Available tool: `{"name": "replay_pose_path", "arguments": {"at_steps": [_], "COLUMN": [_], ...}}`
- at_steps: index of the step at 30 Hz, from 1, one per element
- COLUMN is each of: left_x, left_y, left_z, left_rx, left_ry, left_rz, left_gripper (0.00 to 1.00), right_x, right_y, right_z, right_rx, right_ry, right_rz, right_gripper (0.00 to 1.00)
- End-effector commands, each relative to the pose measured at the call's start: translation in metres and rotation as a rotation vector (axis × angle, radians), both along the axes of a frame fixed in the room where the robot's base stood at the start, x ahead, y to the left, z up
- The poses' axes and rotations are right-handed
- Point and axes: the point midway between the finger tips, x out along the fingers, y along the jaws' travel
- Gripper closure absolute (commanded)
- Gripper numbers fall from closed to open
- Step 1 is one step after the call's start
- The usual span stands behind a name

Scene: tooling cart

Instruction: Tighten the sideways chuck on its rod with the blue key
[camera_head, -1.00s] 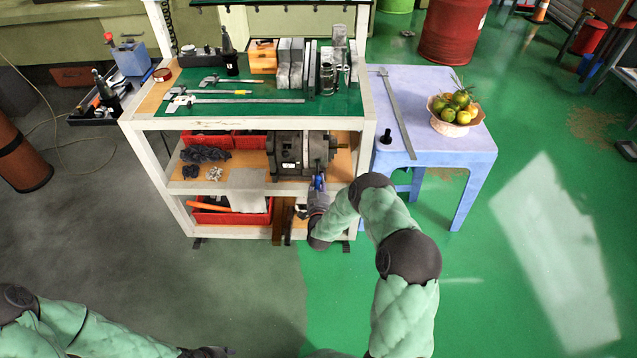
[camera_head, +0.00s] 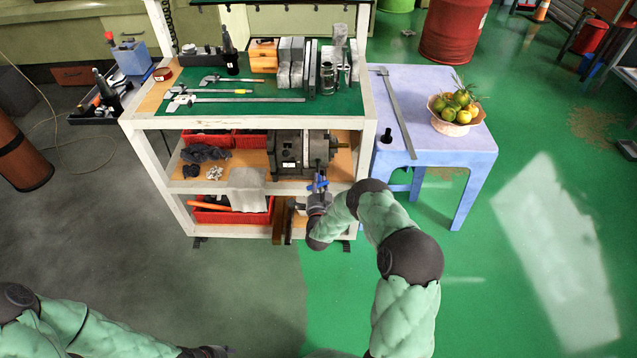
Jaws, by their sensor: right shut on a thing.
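The sideways chuck (camera_head: 301,153) is a dark grey block lying on the cart's middle shelf, with a short rod-like end (camera_head: 334,146) pointing right. My right gripper (camera_head: 319,188) is in front of the shelf, just below the chuck's right part, and is shut on the blue key (camera_head: 318,184). The key stands up from the gripper toward the chuck. At this size I cannot tell whether its tip touches the chuck. My left arm is at the lower left; its hand (camera_head: 205,352) is at the bottom edge, its fingers not clear.
The cart's white posts (camera_head: 368,150) and middle shelf edge (camera_head: 230,186) frame the space around my right gripper. Dark cloth (camera_head: 205,153) and red bins (camera_head: 208,138) fill the left of the shelf. A lilac table (camera_head: 430,100) with a fruit basket (camera_head: 455,115) stands right.

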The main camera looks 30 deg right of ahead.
Motion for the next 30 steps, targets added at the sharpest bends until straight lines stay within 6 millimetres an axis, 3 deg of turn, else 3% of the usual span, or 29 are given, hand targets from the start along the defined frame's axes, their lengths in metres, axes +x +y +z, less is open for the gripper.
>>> {"name": "replay_pose_path", "arguments": {"at_steps": [14, 30], "left_x": [0.000, 0.000], "left_y": [0.000, 0.000], "left_z": [0.001, 0.009], "left_rx": [0.000, 0.000], "left_ry": [0.000, 0.000], "left_rz": [0.000, 0.000], "left_gripper": [0.60, 0.60], "right_x": [-0.002, -0.021], "right_y": [0.001, 0.013], "right_z": [0.001, 0.001], "right_rx": [0.004, 0.003], "right_ry": [-0.003, -0.004], "right_rz": [0.001, 0.000], "right_gripper": [1.00, 1.00]}}
